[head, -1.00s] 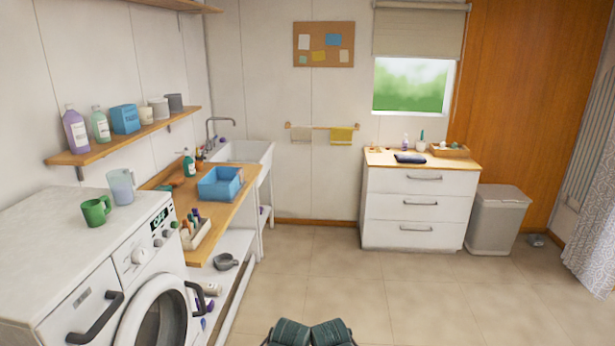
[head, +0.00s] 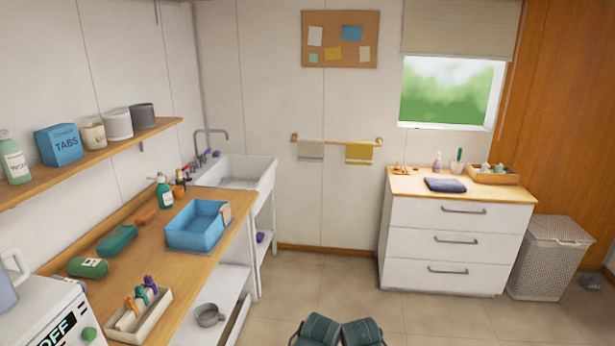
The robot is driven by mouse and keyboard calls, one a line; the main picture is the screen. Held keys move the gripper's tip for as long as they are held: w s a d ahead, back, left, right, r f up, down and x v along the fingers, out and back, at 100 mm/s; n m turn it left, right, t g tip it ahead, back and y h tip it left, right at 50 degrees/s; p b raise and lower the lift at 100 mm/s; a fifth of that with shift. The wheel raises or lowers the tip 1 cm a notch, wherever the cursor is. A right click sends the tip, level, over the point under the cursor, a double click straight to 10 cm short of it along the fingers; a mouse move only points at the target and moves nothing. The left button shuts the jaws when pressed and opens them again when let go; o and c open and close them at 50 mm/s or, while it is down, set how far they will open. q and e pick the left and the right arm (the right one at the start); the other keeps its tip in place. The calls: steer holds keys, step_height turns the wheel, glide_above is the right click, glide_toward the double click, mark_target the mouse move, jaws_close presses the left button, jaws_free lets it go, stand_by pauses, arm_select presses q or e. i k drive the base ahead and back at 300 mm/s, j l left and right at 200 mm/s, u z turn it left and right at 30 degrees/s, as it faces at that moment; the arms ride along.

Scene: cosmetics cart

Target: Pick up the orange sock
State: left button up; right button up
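I cannot make out a clear orange sock in the head view.
A tray of coloured items (head: 140,314) and green items stand on the counter. A white sink (head: 235,172) is behind it. A white drawer unit (head: 455,240) and laundry basket (head: 550,258) stand at right. The tiled floor (head: 290,285) between counter and drawers is clear.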

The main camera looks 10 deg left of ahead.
mark_target(224, 209)
steer(key=i+l+u, duration=0.1)
steer(key=i+u, duration=0.3)
steer(key=i+l+u, duration=0.4)
steer(key=i, duration=0.2)
steer(key=i+l+u, duration=0.8)
steer(key=l+u, duration=0.2)
steer(key=i+l+u, duration=0.3)
steer(key=l+u, duration=0.6)
steer(key=l, duration=0.15)
steer(key=i+l+u, duration=0.2)
steer(key=l, duration=0.45)
steer(key=k+j, duration=0.05)
steer(key=k, duration=0.05)
